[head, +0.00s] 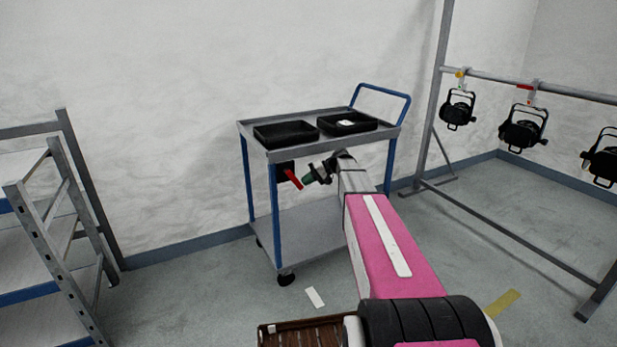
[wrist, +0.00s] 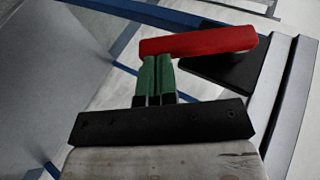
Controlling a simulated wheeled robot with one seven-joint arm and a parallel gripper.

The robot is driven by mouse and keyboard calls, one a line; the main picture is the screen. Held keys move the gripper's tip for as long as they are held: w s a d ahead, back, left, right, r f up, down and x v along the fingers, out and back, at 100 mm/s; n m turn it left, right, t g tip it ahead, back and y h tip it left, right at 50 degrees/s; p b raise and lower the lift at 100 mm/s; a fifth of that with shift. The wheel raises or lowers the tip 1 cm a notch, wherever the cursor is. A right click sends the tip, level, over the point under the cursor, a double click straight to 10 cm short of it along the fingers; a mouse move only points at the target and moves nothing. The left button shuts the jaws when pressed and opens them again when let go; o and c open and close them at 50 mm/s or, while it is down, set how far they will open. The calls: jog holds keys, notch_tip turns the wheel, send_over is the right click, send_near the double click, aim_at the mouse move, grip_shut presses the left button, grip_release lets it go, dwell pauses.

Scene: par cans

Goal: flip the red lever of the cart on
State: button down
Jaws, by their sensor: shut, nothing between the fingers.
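The cart (head: 322,118) stands against the wall, with a grey top, a lower shelf and blue posts. Its red lever (head: 294,180) sits on a black mount (head: 285,170) under the front edge of the top, and slants down to the right in the head view. In the wrist view the red lever (wrist: 198,41) lies across the picture, its right end over the black mount (wrist: 222,68). My gripper (head: 306,179) is shut and empty, its green fingers (wrist: 156,62) together. The fingertips are right at the lever, near its free end; whether they touch it I cannot tell.
Two black trays (head: 286,134) (head: 347,122) sit on the cart top. A metal shelf rack (head: 48,212) stands at the left. A pipe frame (head: 540,87) with several hanging black lamps (head: 522,129) stands at the right. The floor between the rack and the cart is mostly clear.

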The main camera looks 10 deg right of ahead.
jog(key=shift+r, duration=0.2)
jog(key=shift+r, duration=0.65)
